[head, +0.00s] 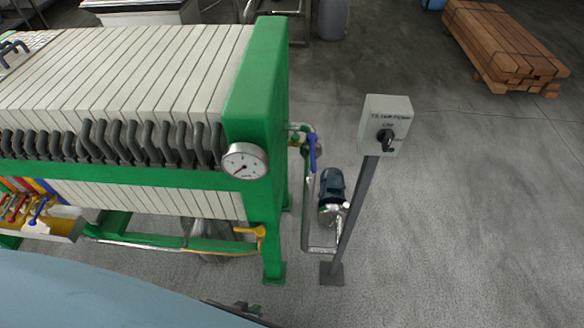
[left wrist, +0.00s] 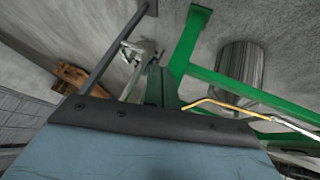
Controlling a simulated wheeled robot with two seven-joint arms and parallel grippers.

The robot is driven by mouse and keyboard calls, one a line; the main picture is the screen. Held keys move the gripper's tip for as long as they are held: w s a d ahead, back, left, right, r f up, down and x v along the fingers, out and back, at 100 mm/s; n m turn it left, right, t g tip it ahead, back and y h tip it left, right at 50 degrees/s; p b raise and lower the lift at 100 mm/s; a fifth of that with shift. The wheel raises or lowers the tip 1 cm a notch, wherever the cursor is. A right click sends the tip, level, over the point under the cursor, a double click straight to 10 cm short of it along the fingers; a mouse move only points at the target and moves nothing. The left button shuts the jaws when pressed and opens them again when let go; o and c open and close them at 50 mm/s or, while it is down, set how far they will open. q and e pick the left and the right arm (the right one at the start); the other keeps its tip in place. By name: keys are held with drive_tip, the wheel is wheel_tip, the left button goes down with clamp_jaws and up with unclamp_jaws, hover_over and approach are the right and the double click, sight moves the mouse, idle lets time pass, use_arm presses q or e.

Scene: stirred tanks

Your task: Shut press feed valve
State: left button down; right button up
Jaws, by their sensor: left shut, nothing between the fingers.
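A valve with a blue lever (head: 313,152) sits on the pipe at the right end of the green filter press (head: 262,95) in the head view. Its lever hangs roughly upright, along the vertical pipe. My left gripper (head: 240,308) shows only as a small dark part at the bottom edge of the head view, beyond my blue body part. It is shut and empty, well below and apart from the blue lever. The left wrist view shows the green press leg (left wrist: 192,45), but I cannot make out the blue lever there. My right gripper is not in view.
A grey control box (head: 385,125) with a black knob stands on a post right of the pipe. A dark blue motor (head: 331,190) sits low between them. A round gauge (head: 245,161) is on the press corner. Timber (head: 505,45) lies far right; the floor between is clear.

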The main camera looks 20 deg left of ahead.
use_arm(q)
drive_tip(key=w+d+r+n+t+b, duration=0.1)
drive_tip(key=w+d+r+n+t, duration=0.15)
drive_tip(key=w+r, duration=0.4)
drive_tip(key=w+d+r+n+t+b, duration=0.1)
drive_tip(key=w+d+r+n+t, duration=0.1)
drive_tip(key=w+r+n+t, duration=0.45)
drive_tip(key=n+t+y+b, duration=0.3)
drive_tip(key=n+y, duration=0.1)
drive_tip(key=n, duration=0.6)
approach(313, 155)
drive_tip(key=w+a, duration=0.2)
drive_tip(key=w, duration=0.3)
drive_tip(key=shift+w+a+f+g, duration=0.2)
drive_tip(key=shift+w+f+g, duration=0.05)
drive_tip(key=shift+g, duration=0.05)
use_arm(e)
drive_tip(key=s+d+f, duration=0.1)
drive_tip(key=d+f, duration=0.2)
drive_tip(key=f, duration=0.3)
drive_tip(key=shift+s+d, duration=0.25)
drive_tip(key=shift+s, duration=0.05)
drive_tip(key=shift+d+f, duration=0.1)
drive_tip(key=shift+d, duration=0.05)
use_arm(q)
drive_tip(key=shift+d, duration=0.1)
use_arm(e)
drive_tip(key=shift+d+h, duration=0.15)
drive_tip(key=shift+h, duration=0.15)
